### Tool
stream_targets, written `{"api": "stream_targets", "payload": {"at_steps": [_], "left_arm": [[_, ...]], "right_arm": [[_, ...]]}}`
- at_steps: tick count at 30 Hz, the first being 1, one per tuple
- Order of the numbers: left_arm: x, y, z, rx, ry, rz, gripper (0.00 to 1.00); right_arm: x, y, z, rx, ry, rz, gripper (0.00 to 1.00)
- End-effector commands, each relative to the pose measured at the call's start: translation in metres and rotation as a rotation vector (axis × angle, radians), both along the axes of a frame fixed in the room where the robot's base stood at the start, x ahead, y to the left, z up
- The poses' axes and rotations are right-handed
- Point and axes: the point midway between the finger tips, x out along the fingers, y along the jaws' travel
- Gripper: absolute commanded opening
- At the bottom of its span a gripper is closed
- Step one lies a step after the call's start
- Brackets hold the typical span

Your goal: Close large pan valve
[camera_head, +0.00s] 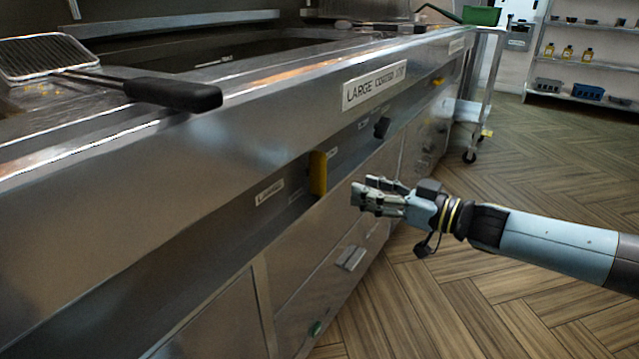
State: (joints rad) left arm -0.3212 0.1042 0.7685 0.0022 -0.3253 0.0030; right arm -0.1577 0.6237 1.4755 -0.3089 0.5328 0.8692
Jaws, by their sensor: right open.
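The front of the steel frying range (215,170) runs from the lower left to the upper right. A yellow valve handle (318,173) stands upright in the recess under the counter edge, beside a small label (269,192). A sign reading "LARGE" and a second, unclear word (374,86) is fixed to the edge above. A black knob (382,128) sits to the right of the yellow handle. My right gripper (360,196) is open and empty, its fingers pointing left toward the range, a little right of the yellow handle and apart from it. My left gripper is not in view.
A cabinet pull (350,258) juts out below. A wheeled steel cart (484,80) stands at the far end. The wooden floor (440,300) at right is clear.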

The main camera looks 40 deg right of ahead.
Motion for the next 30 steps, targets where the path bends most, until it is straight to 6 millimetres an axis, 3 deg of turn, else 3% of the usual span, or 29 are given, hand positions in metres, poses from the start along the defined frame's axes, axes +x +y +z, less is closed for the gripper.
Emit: {"api": "stream_targets", "payload": {"at_steps": [4,18,30], "left_arm": [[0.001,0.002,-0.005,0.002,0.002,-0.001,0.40],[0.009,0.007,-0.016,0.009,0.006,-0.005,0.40],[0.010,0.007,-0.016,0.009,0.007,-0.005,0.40]], "right_arm": [[0.014,0.011,0.010,0.010,-0.023,0.032,0.44],[0.091,0.042,0.009,0.008,-0.020,0.025,0.44],[0.101,0.046,0.010,0.007,-0.018,0.026,0.44]]}}
